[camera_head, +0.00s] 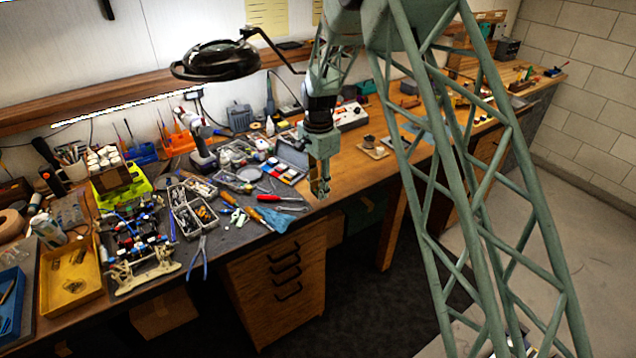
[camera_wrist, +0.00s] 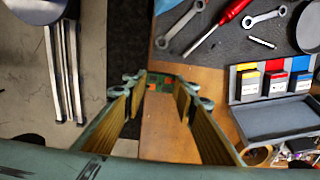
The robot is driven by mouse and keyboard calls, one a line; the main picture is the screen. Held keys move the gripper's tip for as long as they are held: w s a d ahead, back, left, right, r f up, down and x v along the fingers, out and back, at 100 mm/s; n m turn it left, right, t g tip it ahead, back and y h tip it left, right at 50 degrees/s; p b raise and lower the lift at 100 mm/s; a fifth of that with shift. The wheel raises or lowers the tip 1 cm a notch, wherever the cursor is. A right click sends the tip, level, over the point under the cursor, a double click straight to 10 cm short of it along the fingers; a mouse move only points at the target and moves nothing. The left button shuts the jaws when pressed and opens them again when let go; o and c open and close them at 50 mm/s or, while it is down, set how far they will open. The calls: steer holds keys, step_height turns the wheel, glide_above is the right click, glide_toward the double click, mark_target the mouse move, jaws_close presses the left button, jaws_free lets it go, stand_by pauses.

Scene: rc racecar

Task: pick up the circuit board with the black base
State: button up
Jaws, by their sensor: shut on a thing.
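My gripper (camera_head: 320,190) hangs pointing down over the front edge of the workbench, to the right of the dark work mat. In the wrist view its two fingers (camera_wrist: 160,86) are shut on a small green circuit board (camera_wrist: 159,82) with an orange-brown patch. The board shows only as a small strip between the fingertips. Its underside, and any black base, is hidden. I cannot tell whether the board is clear of the bench.
An open grey case (camera_wrist: 280,118) with coloured boxes lies close by on the mat. A red screwdriver (camera_wrist: 230,12) and wrenches (camera_wrist: 262,16) lie near it. A black magnifier lamp (camera_head: 215,60) hangs to the left. Bare wooden bench (camera_head: 350,170) lies to the right.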

steer(key=s, duration=1)
steer(key=shift+d+r, duration=0.45)
